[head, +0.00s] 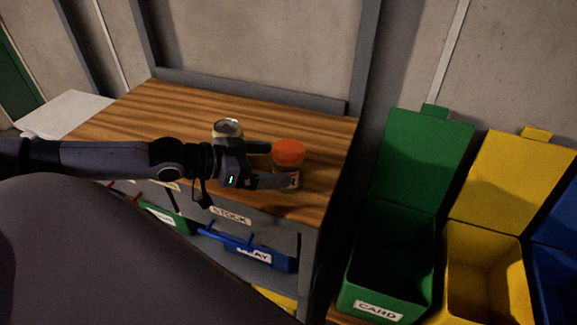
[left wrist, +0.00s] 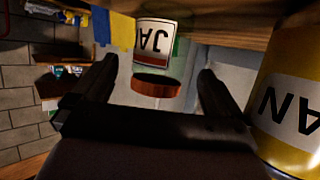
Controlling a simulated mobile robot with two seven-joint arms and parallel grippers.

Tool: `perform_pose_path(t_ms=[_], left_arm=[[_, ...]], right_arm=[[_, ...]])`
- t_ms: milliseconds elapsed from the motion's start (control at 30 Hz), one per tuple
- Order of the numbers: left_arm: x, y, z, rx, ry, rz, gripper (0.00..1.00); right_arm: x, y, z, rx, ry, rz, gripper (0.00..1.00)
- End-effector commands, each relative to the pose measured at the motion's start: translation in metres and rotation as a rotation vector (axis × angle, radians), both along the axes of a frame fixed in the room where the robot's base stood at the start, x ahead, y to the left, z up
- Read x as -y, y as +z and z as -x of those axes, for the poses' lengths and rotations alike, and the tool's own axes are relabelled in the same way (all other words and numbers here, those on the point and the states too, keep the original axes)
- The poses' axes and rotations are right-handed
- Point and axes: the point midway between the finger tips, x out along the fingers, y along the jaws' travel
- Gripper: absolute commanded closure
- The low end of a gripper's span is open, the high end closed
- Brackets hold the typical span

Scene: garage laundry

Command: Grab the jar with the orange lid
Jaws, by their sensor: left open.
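The jar with the orange lid (head: 289,152) stands upright on the wooden worktop, near its right front. Its lid and part of its labelled body show; a finger covers some of the body. My left gripper (head: 272,164) is open and level with the jar, its fingertips pointing at it from the left. In the left wrist view the picture is upside down, and the jar (left wrist: 154,42) appears ahead, between and beyond the fingertips (left wrist: 157,80). The jar does not appear gripped. My right gripper is not in view.
A can (head: 228,128) stands on the worktop just behind my left gripper; it looms yellow and close in the left wrist view (left wrist: 290,90). Below are shelves with green and blue trays (head: 250,252). Open green (head: 385,270) and yellow bins stand at the right.

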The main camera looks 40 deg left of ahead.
Motion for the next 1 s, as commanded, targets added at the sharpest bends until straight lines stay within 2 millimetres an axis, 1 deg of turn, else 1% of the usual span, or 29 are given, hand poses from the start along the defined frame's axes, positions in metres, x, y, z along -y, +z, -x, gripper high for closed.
perform_pose_path(t_ms=[233,533,733,1000], left_arm=[[0.002,-0.004,-0.007,0.003,0.005,0.002,0.00],[0.014,-0.010,-0.022,0.004,-0.001,0.003,0.00],[0.021,-0.016,-0.036,0.003,0.003,0.003,0.00],[0.025,-0.019,-0.040,0.001,0.000,0.000,0.00]], right_arm=[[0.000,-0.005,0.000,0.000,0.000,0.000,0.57],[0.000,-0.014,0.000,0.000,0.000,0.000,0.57],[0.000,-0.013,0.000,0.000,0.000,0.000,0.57],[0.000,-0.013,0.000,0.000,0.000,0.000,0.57]])
